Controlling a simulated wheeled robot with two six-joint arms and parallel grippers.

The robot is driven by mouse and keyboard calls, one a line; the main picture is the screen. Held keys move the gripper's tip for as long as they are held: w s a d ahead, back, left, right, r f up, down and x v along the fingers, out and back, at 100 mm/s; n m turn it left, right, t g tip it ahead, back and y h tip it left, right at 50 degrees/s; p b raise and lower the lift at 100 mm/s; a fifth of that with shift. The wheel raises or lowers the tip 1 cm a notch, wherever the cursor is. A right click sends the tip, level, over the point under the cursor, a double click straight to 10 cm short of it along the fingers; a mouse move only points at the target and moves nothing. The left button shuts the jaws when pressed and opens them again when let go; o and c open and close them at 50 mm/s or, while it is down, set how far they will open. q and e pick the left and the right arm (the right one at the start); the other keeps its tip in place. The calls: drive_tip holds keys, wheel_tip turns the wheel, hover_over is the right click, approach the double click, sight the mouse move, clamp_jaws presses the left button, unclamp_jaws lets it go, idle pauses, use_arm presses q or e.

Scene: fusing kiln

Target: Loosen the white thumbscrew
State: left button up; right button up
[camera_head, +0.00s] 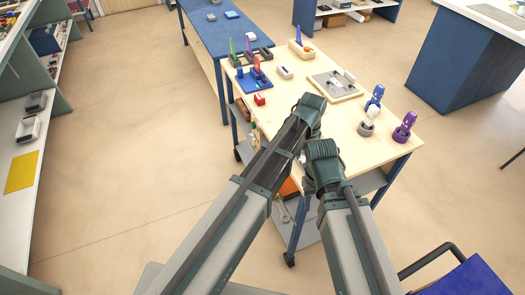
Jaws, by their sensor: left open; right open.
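A grey plate with a white part (335,86) lies behind my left gripper. A blue bench (225,35) stands beyond. The cart top around the thumbscrews is mostly clear.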

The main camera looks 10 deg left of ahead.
use_arm(q)
drive_tip(key=shift+w+m, duration=0.1)
drive_tip(key=shift+m, duration=1)
wheel_tip(320, 180, up, 14)
drive_tip(key=p, duration=1.4)
drive_tip(key=s+a+n+b, duration=0.1)
drive_tip(key=s+a+n, duration=1)
drive_tip(key=s, duration=0.1)
drive_tip(key=shift+a+f, duration=0.35)
drive_tip(key=shift+f, duration=0.1)
drive_tip(key=shift+w+d, duration=0.1)
drive_tip(key=shift+w, duration=0.05)
drive_tip(key=m, duration=1.2)
hover_over(303, 159)
drive_tip(key=shift+r+p, duration=0.35)
